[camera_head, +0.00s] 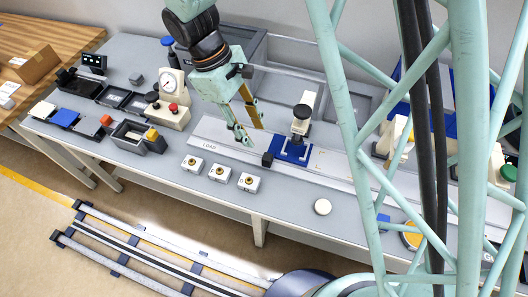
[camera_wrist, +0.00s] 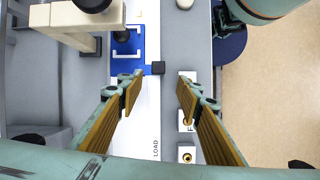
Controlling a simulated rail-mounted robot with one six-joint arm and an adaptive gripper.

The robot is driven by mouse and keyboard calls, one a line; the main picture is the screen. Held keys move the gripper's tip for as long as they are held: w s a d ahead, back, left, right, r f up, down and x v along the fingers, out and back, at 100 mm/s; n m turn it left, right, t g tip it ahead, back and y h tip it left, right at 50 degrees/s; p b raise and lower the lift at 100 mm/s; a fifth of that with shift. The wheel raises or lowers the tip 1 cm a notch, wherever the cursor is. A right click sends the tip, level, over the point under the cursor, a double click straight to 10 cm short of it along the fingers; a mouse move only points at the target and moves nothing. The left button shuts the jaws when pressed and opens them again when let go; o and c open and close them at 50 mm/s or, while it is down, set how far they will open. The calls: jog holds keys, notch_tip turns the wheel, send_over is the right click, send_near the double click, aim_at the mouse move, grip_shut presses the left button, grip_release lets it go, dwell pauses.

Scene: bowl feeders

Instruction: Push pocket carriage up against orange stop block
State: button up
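The pocket carriage (camera_head: 290,151) is a blue plate with white pocket edges and a small black block on its near left corner. It sits on the long pale track (camera_head: 222,151), which is marked LOAD at its left end. In the wrist view the carriage (camera_wrist: 125,70) lies up and left of centre, and its black block is just beyond my fingertips. My gripper (camera_head: 250,133) is open and empty above the track, left of the carriage. In the wrist view its two fingers (camera_wrist: 156,95) are wide apart. I cannot make out an orange stop block on the track.
A cream stand with a black knob (camera_head: 302,122) rises beside the carriage. Several small white blocks with brass tops (camera_head: 219,173) line the front of the track. My green frame hides part of the right side.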

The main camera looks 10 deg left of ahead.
aim_at(267, 156)
jog(key=shift+w+a+r+n+h, duration=0.1)
jog(key=shift+n+h, duration=0.05)
jog(key=shift+n, duration=0.25)
jog(key=shift+w+a+n+h, duration=0.1)
jog(key=shift+n+h, duration=0.05)
jog(key=shift+n, duration=0.25)
jog(key=shift+d, duration=0.1)
jog(key=shift+b+x, duration=0.75)
jog(key=shift+x, duration=6.15)
jog(key=shift+c, duration=0.7)
